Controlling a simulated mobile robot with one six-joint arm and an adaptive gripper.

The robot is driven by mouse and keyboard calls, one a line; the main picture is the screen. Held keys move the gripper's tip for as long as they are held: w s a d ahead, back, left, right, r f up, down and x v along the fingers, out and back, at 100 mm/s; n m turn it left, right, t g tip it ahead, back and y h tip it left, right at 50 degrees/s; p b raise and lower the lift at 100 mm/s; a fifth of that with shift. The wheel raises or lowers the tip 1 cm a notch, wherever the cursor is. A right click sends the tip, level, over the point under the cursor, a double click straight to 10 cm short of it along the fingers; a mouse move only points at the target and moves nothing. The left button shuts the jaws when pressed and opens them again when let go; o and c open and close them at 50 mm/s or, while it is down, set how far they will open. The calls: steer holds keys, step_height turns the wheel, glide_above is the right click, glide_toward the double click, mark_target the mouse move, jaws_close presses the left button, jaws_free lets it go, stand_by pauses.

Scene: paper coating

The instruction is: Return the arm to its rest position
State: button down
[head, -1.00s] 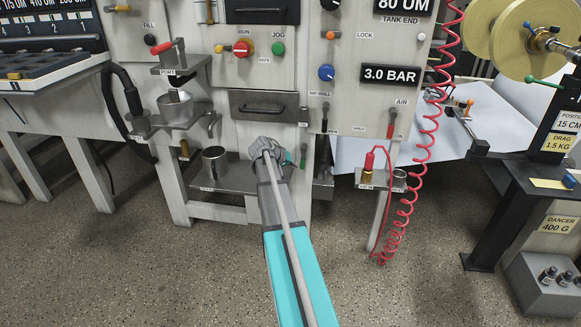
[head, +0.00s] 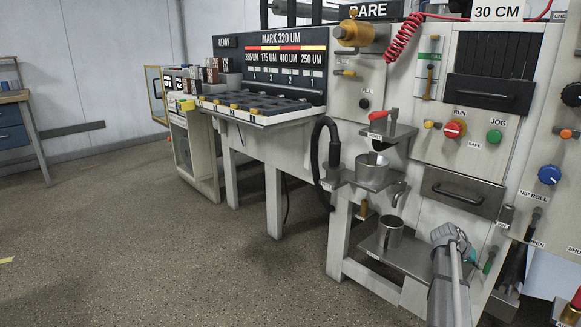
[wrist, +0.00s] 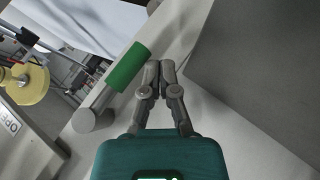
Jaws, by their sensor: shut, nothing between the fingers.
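My gripper shows in the wrist view (wrist: 158,72) with its two grey fingertips together and nothing between them. A green-banded grey handle (wrist: 127,67) lies just left of the fingers; I cannot tell whether they touch it. In the head view my arm's wrist end (head: 449,240) reaches in from the lower right, in front of the machine's lower panel. The fingertips are hidden in that view.
A metal cup (head: 390,232) stands on the low shelf left of my arm, below a cup on a bracket (head: 372,168). A drawer (head: 465,191) is above my arm. A sample tray (head: 255,107) stands farther left. The floor at left is clear.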

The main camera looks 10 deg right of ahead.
mark_target(492, 247)
steer(key=shift+r+p, duration=4.4)
steer(key=shift+r, duration=0.05)
steer(key=shift+r+p, duration=0.55)
steer(key=shift+r, duration=0.05)
